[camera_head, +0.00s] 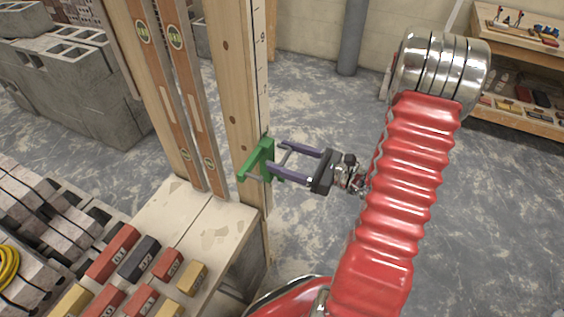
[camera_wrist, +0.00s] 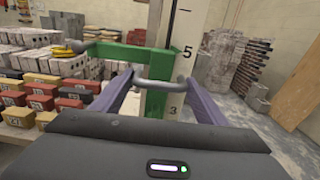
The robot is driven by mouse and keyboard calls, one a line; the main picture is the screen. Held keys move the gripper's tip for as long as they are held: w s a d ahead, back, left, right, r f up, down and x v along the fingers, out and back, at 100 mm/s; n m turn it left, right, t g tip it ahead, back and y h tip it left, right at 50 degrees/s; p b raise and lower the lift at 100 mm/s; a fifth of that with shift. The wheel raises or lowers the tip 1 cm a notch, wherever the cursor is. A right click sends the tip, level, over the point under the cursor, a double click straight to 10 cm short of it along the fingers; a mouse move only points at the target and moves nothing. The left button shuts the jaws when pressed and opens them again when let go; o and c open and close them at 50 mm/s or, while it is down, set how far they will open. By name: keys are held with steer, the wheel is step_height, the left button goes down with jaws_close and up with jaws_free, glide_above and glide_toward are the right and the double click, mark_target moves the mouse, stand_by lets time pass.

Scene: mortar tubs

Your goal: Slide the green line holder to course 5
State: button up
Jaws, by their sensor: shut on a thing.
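The green line holder (camera_head: 258,162) sits against the wooden post (camera_head: 237,75), with an arm sticking out to the left. My gripper (camera_head: 280,157) has its purple fingers shut on the holder from the right. In the wrist view the green holder (camera_wrist: 115,52) spans left from the pale numbered face (camera_wrist: 184,35) of the post. A grey bar handle lies between the tips of my gripper (camera_wrist: 158,82). The 5 shows beside the holder's upper part and the 3 below the bar. The 4 cannot be made out; the holder and bar cover part of the scale.
Two spirit levels (camera_head: 182,90) lean beside the post. A mortar-stained bench (camera_head: 205,225) stands at its foot, with numbered red, black and tan blocks (camera_head: 112,252) at its left. Grey concrete blocks (camera_head: 70,85) stand behind. The floor (camera_head: 330,110) right of the post is clear.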

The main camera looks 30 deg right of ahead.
steer(key=shift+w+d+r, duration=0.1)
steer(key=shift+d, duration=0.1)
steer(key=o, duration=1.2)
steer(key=shift+c, duration=0.2)
steer(key=shift+o, duration=0.4)
steer(key=shift+a, duration=0.1)
steer(key=v, duration=1.3)
steer(key=shift+s+d, duration=0.25)
steer(key=shift+s, duration=0.05)
